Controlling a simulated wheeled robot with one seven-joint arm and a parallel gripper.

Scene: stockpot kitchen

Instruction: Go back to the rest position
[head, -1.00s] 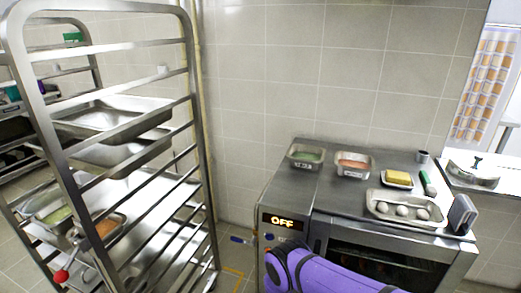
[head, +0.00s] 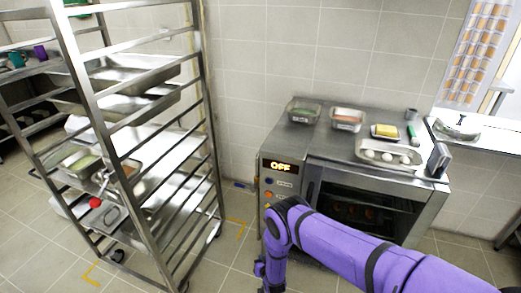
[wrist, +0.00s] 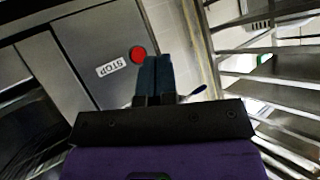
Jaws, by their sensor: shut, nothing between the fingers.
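My purple arm comes in from the lower right of the head view and bends down in front of the oven (head: 365,180). My gripper (wrist: 154,62) shows in the wrist view with its two dark fingers together and nothing between them. In the head view the gripper end is low, near the bottom edge, and its fingers are not clear. The oven's panel display (head: 281,167) reads OFF. In the wrist view a red button (wrist: 138,55) beside a STOP label (wrist: 111,67) appears just left of the fingertips.
A metal rack (head: 205,120) with trays stands at the left. On the oven top are a tray of pale round items (head: 388,160), a yellow block (head: 386,131), and two small pans, one green (head: 304,111), one reddish (head: 347,119).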

